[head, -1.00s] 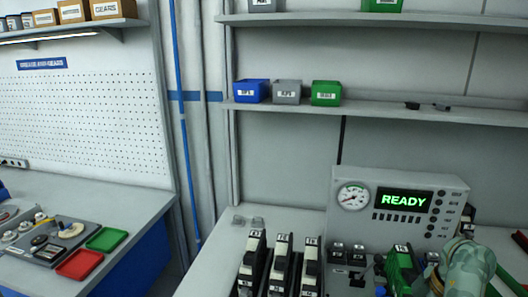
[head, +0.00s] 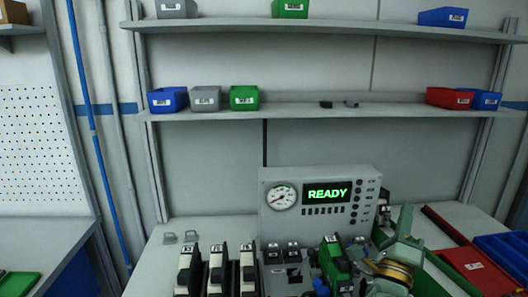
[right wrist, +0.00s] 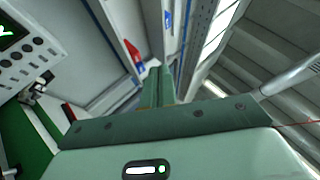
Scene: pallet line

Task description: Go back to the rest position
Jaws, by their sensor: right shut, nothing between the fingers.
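My right gripper (head: 405,220) is at the lower right of the head view, in front of the grey tester's right side. Its pale green fingers point upward. In the right wrist view, the two fingers (right wrist: 156,86) lie together with nothing between them, pointing toward the shelves. My left gripper is in neither current view.
The grey tester (head: 273,215) reading READY stands on the bench. Several black-and-white modules (head: 218,268) and a green module (head: 333,262) stand before it. A red tray (head: 470,262) and blue bin (head: 503,248) lie right. Shelves (head: 300,113) with bins hang above.

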